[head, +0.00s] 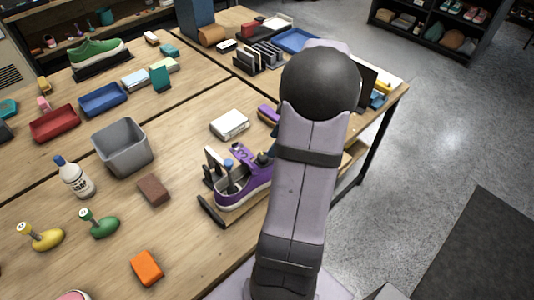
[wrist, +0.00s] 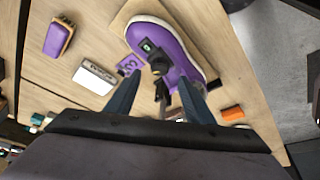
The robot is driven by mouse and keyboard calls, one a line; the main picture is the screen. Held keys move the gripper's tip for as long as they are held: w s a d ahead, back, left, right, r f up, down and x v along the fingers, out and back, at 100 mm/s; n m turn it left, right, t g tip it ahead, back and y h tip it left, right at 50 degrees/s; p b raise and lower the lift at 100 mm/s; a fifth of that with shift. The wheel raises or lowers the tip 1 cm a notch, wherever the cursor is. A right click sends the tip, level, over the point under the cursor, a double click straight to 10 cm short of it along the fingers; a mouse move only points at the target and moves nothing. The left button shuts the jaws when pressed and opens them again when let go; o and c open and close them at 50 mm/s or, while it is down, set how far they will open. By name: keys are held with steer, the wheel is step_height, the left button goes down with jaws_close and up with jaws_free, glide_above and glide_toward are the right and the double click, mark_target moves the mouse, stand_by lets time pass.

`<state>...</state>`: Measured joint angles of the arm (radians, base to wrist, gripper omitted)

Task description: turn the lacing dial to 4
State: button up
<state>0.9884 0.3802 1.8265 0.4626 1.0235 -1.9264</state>
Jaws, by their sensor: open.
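The purple sneaker (wrist: 172,45) with a white sole lies on a pale wooden board (wrist: 206,43) in the wrist view. It also shows in the head view (head: 256,186), partly behind my arm. A black fitting with a small green and white mark (wrist: 148,46) sits on the shoe, with a round dark knob (wrist: 158,66) beside it. I take these for the lacing dial, but its number cannot be read. My gripper (wrist: 161,82) is open, with its two dark blue fingers either side of the knob's line. Contact cannot be told. The head view hides the fingers behind my arm.
A white box (head: 229,124) and a purple brush (wrist: 58,38) lie near the shoe. A grey bin (head: 123,147), a brown block (head: 154,190) and an orange block (head: 147,268) stand farther left. Bare tabletop lies between them.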

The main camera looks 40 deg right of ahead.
mark_target(263, 158)
steer(key=shift+p+x, duration=1.1)
steer(key=shift+x, duration=2.4)
steer(key=c, duration=1)
steer(key=shift+c, duration=0.2)
